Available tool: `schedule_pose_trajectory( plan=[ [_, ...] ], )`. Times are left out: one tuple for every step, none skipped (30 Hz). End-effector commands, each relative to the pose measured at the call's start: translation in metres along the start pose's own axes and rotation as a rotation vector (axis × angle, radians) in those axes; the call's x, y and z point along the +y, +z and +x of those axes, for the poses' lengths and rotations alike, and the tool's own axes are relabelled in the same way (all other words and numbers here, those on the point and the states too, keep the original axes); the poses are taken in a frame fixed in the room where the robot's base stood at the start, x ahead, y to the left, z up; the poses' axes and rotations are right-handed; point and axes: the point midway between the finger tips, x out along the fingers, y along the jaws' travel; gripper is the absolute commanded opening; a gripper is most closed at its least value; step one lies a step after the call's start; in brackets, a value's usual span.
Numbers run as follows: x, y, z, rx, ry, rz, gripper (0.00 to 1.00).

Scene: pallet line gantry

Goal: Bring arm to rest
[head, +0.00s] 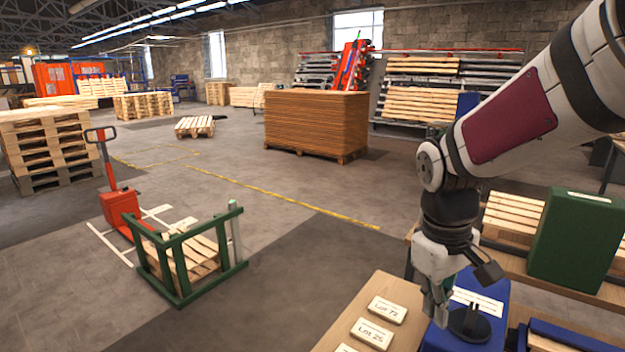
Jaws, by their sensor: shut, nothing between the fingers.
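My arm (505,115) reaches in from the upper right and bends down at the elbow. My gripper (437,312) points down at the lower right of the head view. It is shut and holds nothing. It hangs in front of a blue block or stand (490,300), beside a small black round-based piece (468,322). I cannot tell whether the fingers touch either one.
A wooden bench (385,287) with labelled Lot blocks (387,310) lies left of my gripper. A green box (577,240) stands to its right. A red pallet jack (120,207) and green frame (180,262) stand on the left floor. The middle floor is open.

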Motion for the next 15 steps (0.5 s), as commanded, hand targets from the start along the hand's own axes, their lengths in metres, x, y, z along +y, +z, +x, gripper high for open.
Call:
schedule_pose_trajectory(
  plan=[
    [-0.003, 0.011, -0.013, 0.037, 0.004, 0.031, 0.00],
    [-0.004, 0.018, -0.019, 0.056, 0.004, 0.052, 0.00],
    [-0.007, 0.026, -0.027, 0.082, 0.005, 0.078, 0.00],
    [-0.009, 0.033, -0.032, 0.102, 0.005, 0.099, 0.00],
    [-0.011, 0.039, -0.037, 0.121, 0.005, 0.118, 0.00],
    [-0.014, 0.048, -0.043, 0.146, 0.005, 0.144, 0.00],
    [-0.017, 0.054, -0.047, 0.166, 0.005, 0.163, 0.00],
    [-0.019, 0.061, -0.051, 0.185, 0.004, 0.182, 0.00],
    [-0.023, 0.069, -0.056, 0.212, 0.003, 0.208, 0.00],
    [-0.025, 0.076, -0.059, 0.231, 0.002, 0.226, 0.00],
    [-0.028, 0.082, -0.062, 0.250, 0.002, 0.246, 0.00],
    [-0.031, 0.090, -0.065, 0.276, 0.001, 0.270, 0.00],
    [-0.034, 0.096, -0.067, 0.295, -0.001, 0.288, 0.00],
    [-0.037, 0.102, -0.069, 0.312, -0.002, 0.305, 0.00],
    [-0.040, 0.108, -0.070, 0.334, -0.004, 0.325, 0.00]
  ],
)
